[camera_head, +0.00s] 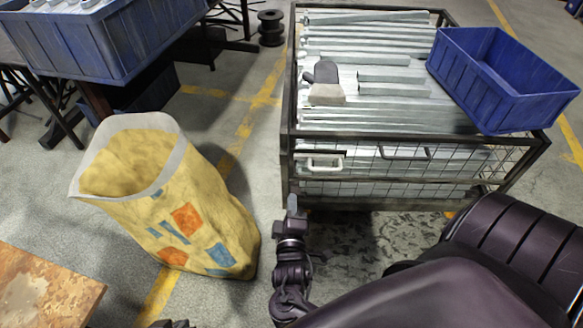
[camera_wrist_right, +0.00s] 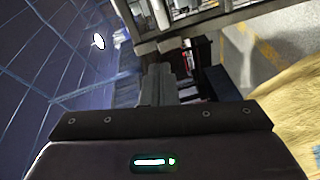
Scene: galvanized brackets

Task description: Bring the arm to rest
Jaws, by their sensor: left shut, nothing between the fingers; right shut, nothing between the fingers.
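My right gripper (camera_head: 292,203) points away from me in the head view, in front of the wire cage. Its fingers are together with nothing between them. In the right wrist view the closed fingers (camera_wrist_right: 165,85) show in the middle, pointing toward a metal frame. The right arm's links run from it to the bottom edge, and a large dark arm part of mine fills the lower right. My left gripper (camera_head: 172,323) shows only as a small dark tip at the bottom edge; it is shut and empty, and most of it is cut off.
A wire cage (camera_head: 288,140) holds long galvanized brackets (camera_head: 365,45), a grey-and-tan object (camera_head: 326,82) and a blue bin (camera_head: 500,88). A yellow sack (camera_head: 200,215) stands left of my right arm. A worn tabletop (camera_head: 40,290) is at lower left, a blue crate (camera_head: 110,45) at upper left.

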